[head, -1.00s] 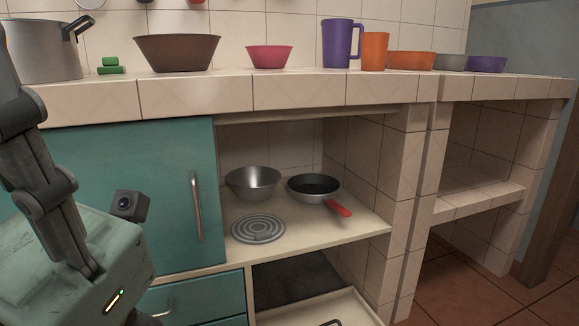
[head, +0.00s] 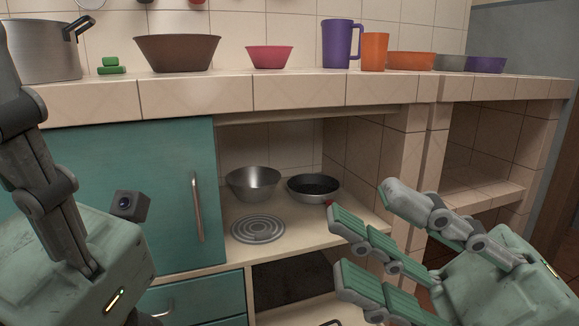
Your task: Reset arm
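My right gripper (head: 362,218) is in the lower right, in front of the shelf's right side. Its fingers point left and are spread apart, with nothing seen between them. It covers the red handle of the black frying pan (head: 314,187) except for a small bit. My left gripper (head: 75,260) is at the lower left in front of the teal cabinet door. Its green body and one dark jointed part show; its fingertips are out of frame, so I cannot tell if it is open.
A metal bowl (head: 253,183) and a round grey trivet (head: 258,229) sit on the shelf. On the tiled counter (head: 300,92) stand a steel pot (head: 42,50), brown bowl (head: 177,52), pink bowl (head: 270,56), purple pitcher (head: 337,45), orange cup (head: 374,52) and more bowls.

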